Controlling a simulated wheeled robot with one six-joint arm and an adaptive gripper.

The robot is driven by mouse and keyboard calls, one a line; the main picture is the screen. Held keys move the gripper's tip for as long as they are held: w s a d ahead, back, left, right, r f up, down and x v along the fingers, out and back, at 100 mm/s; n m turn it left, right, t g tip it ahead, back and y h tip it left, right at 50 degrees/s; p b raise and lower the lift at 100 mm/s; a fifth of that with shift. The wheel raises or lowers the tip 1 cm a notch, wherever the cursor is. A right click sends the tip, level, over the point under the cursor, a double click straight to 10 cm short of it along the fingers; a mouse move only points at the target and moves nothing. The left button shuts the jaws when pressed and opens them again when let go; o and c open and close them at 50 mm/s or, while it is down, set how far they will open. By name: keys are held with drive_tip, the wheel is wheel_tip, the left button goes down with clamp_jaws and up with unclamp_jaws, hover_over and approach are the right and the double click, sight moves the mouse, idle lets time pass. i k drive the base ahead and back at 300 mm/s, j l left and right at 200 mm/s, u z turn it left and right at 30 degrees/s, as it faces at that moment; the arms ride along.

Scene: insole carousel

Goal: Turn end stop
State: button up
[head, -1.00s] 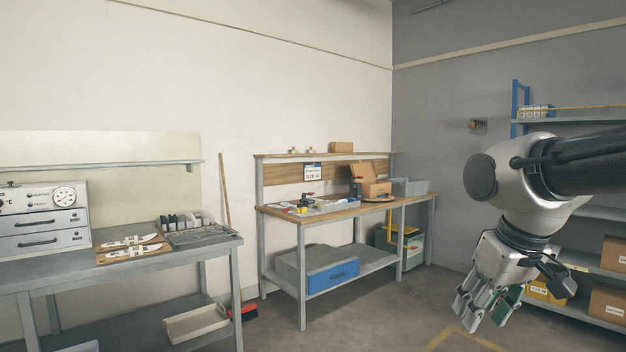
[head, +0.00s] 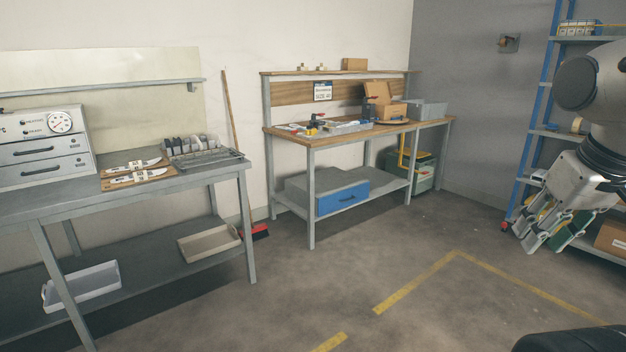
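I cannot make out an end stop for certain at this distance. The wooden-topped workbench (head: 430,123) stands against the back wall and bears small parts. A red-and-black upright piece (head: 367,104) stands beside an open cardboard box (head: 391,111) on a round board. A small blue, black and yellow item (head: 313,126) is farther left among white and red pieces. My gripper (head: 545,238) hangs at the right edge, pointing down, far from the bench. Something green shows by its fingers; I cannot tell whether it is held.
A grey table (head: 60,203) at left bears a drawer unit with a dial (head: 40,150), insoles on boards (head: 137,173) and a rack (head: 198,150). A broom (head: 235,150) leans behind. Blue-post shelving (head: 540,110) is at right. The middle floor, with yellow lines, is clear.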

sight(309, 131)
drive_tip(key=i, duration=3.3)
drive_tip(key=i+l+u, duration=0.1)
drive_tip(key=i, duration=1.6)
